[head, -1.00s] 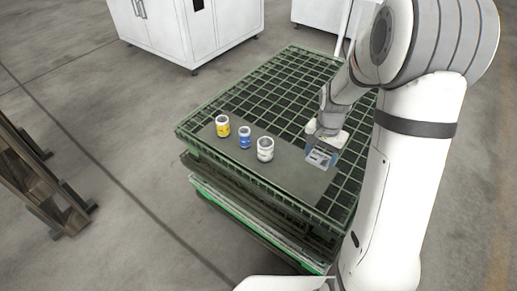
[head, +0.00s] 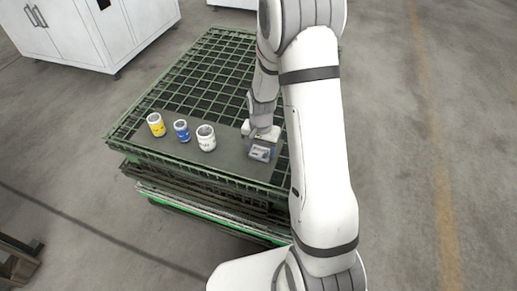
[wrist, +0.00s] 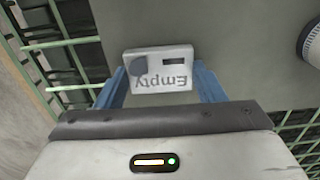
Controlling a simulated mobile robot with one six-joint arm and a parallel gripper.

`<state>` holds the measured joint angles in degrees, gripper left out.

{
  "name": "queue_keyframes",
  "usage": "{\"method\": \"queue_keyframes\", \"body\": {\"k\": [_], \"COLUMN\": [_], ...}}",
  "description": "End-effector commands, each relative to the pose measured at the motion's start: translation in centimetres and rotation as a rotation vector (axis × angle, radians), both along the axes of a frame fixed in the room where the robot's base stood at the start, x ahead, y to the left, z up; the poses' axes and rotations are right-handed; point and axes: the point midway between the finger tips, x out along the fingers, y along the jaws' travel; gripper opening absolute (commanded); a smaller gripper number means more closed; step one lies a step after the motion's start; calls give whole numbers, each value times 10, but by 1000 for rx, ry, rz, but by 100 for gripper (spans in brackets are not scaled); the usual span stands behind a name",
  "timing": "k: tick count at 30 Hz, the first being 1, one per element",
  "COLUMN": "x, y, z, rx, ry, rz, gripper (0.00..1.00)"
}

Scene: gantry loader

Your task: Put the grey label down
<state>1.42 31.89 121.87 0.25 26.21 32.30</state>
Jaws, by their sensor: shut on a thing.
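The grey label (wrist: 158,70) is a small light plate with a dark round spot, a dark slot and the word "Empty", upside down in the wrist view. My gripper (wrist: 160,84) is shut on it, with one blue finger at each side. In the head view the label (head: 261,152) is at the right end of the grey mat, below my gripper (head: 262,146). I cannot tell whether the label touches the mat or hangs just above it.
The grey mat (head: 228,160) lies on a green mesh crate stack (head: 200,75). A yellow can (head: 156,125), a blue can (head: 181,131) and a white can (head: 206,138) stand on it, left of the label. White cabinets (head: 85,30) stand behind.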

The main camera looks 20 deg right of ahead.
Motion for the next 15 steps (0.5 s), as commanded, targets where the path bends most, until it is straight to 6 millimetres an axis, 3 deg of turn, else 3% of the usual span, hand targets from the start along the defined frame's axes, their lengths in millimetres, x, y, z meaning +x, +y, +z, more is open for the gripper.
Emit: {"method": "queue_keyframes", "body": {"k": [7, 8, 15], "x": [0, 0, 0], "y": [0, 0, 1], "z": [-4, -3, -2], "rx": [0, 0, 0], "ry": [0, 0, 0], "rz": [1, 1, 1], "gripper": [41, 64, 84]}}
